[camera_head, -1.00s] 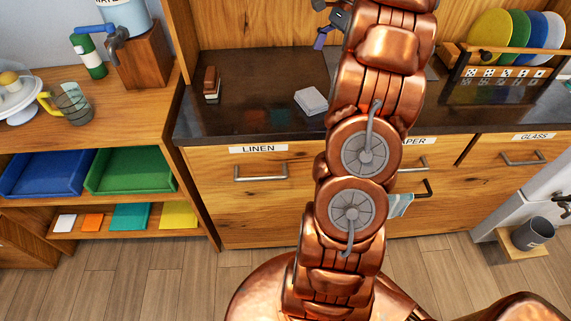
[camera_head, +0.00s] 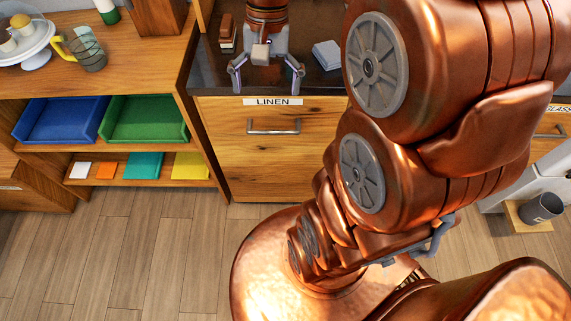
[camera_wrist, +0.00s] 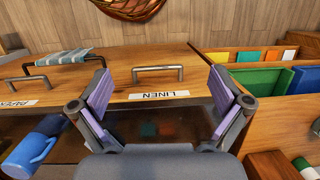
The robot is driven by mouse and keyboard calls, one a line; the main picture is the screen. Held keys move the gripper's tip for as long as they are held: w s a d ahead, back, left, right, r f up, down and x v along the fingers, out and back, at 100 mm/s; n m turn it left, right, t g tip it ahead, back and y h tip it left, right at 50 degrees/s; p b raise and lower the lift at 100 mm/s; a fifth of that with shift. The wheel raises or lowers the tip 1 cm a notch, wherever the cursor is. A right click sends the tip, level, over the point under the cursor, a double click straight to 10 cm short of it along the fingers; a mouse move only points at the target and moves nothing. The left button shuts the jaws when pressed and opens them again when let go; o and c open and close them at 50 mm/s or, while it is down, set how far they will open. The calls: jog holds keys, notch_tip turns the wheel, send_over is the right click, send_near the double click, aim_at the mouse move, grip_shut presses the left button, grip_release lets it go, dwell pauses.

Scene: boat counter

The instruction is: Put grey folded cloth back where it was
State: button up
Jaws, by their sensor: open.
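The grey folded cloth (camera_head: 327,55) looks like a small light grey square pad lying on the dark counter top (camera_head: 212,72). My gripper (camera_head: 267,88) is to the left of the cloth, pointing down over the counter's front edge, with its fingers spread wide and nothing between them. In the wrist view my open gripper (camera_wrist: 160,85) faces the LINEN drawer (camera_wrist: 158,112), and the cloth cannot be made out there. The LINEN drawer (camera_head: 273,155) is shut, with a metal bar handle (camera_head: 273,131).
A brown-and-white block (camera_head: 228,36) stands left of my gripper. A striped cloth (camera_wrist: 65,57) hangs on a neighbouring drawer's handle. A blue jug (camera_wrist: 32,148) shows in the wrist view. Blue (camera_head: 62,121) and green (camera_head: 145,119) trays sit on the left shelf. The floor before the drawer is clear.

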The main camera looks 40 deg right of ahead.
jog(key=s+a+f+n+h, duration=0.1)
jog(key=s+a+f+n, duration=0.2)
jog(key=s, duration=0.4)
jog(key=s+a+f+n+h, duration=0.1)
jog(key=s+a+f+n, duration=0.2)
jog(key=s, duration=0.3)
jog(key=shift+s+n, duration=0.4)
jog(key=shift+n, duration=0.4)
